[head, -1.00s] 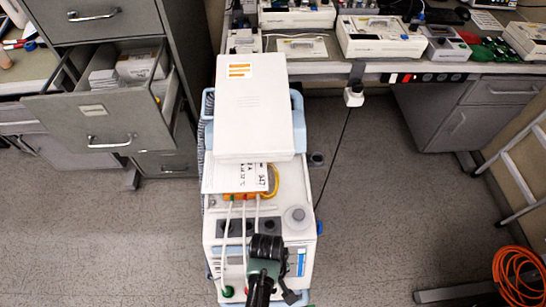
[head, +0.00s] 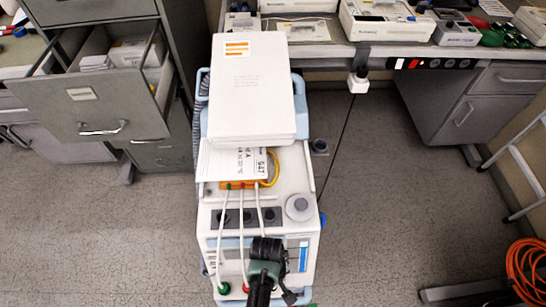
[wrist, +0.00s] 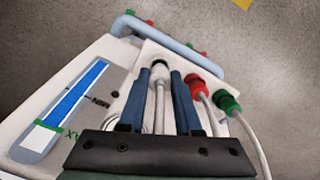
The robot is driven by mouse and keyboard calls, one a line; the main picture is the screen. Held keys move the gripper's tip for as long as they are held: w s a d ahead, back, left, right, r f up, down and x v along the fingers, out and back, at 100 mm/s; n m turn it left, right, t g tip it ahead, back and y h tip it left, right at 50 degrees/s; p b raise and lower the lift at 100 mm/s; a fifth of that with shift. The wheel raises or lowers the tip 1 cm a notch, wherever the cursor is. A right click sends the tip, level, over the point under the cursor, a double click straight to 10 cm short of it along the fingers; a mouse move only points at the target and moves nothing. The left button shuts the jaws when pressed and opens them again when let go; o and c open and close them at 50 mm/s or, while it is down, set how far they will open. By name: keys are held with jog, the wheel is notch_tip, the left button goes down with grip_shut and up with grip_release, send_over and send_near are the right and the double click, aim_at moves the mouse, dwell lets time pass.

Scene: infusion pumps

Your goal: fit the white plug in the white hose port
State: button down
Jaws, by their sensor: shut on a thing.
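My gripper (wrist: 161,74) has two blue fingers, one on each side of a white plug (wrist: 160,82), and is shut on it. The plug's white hose (wrist: 159,115) runs back between the fingers. A black ring shows at the plug's far end, close to the machine's white port panel (wrist: 148,52). The white hose port itself is hidden, and I cannot tell whether the plug is in it. In the head view my dark wrist covers the plug, at the front of the white machine (head: 230,258).
A red plug (wrist: 198,84) and a green plug (wrist: 229,103) with hoses sit on the panel, right of my fingers. A blue rail (wrist: 150,35) runs beyond it. An open drawer (head: 90,110) is at left. An orange cable coil (head: 525,270) lies on the floor at right.

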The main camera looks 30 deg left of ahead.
jog(key=shift+f+b, duration=1.2)
jog(key=shift+f, duration=0.35)
jog(key=c, duration=0.5)
grip_release()
